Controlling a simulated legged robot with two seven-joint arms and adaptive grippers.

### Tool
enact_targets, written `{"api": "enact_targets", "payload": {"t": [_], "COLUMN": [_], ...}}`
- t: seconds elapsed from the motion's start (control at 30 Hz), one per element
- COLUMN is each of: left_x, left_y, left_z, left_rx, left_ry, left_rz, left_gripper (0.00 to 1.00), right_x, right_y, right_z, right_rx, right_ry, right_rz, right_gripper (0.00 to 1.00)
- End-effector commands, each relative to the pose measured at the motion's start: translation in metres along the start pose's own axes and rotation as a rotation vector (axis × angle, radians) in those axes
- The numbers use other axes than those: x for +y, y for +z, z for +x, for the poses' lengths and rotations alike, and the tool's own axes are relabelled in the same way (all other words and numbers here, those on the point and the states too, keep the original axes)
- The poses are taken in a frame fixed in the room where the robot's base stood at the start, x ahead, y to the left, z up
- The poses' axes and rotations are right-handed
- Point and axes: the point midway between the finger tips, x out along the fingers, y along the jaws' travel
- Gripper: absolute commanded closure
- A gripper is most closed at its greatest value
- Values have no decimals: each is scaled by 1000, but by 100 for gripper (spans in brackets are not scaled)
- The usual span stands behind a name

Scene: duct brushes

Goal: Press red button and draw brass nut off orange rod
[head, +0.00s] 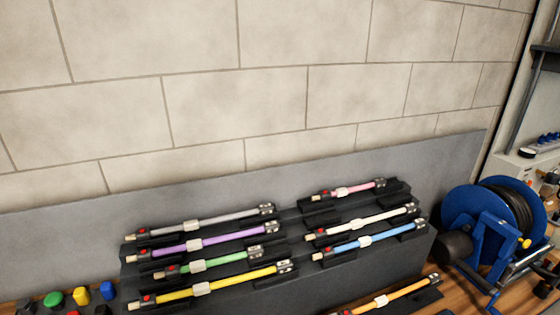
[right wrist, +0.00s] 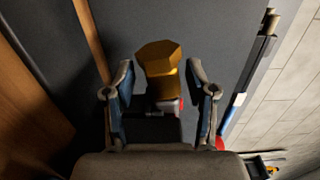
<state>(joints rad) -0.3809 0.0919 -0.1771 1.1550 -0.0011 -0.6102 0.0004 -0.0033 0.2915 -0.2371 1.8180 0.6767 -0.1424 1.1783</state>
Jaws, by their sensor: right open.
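The orange rod (head: 392,299) lies at the bottom right in the head view, its left end cut off by the frame edge. In the right wrist view a gold-coloured six-sided brass nut (right wrist: 159,57) stands between the fingers of my right gripper (right wrist: 160,80). The gripper is open, with a visible gap on each side of the nut. A small red part (right wrist: 181,103) shows just behind the nut, mostly hidden; I cannot tell whether it is the button. The orange rod's body is hidden in this view. My left gripper is in neither view.
Several other rods, such as the yellow one (head: 215,286) and the blue one (head: 366,241), lie on a stepped dark rack (head: 330,281). A blue hose reel (head: 478,239) stands at the right. Coloured knobs (head: 80,296) sit at the lower left. A block wall rises behind.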

Motion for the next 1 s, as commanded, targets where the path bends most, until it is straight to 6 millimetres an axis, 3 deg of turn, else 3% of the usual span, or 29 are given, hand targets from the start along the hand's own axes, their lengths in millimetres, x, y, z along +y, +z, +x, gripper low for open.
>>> {"api": "enact_targets", "payload": {"t": [0.03,0.2,0.27,0.6,1.0], "left_x": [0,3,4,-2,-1], "left_y": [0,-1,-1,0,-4], "left_z": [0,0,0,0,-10], "left_rx": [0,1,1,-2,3], "left_ry": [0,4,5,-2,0], "left_rz": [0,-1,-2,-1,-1], "left_gripper": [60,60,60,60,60], "right_x": [0,0,0,2,2], "right_y": [1,4,5,6,23], "right_z": [0,1,2,1,1], "right_rx": [0,0,0,-3,-3], "right_ry": [0,2,4,6,9], "right_rz": [0,-4,-5,-1,0], "right_gripper": [46,89,100,100,100]}}
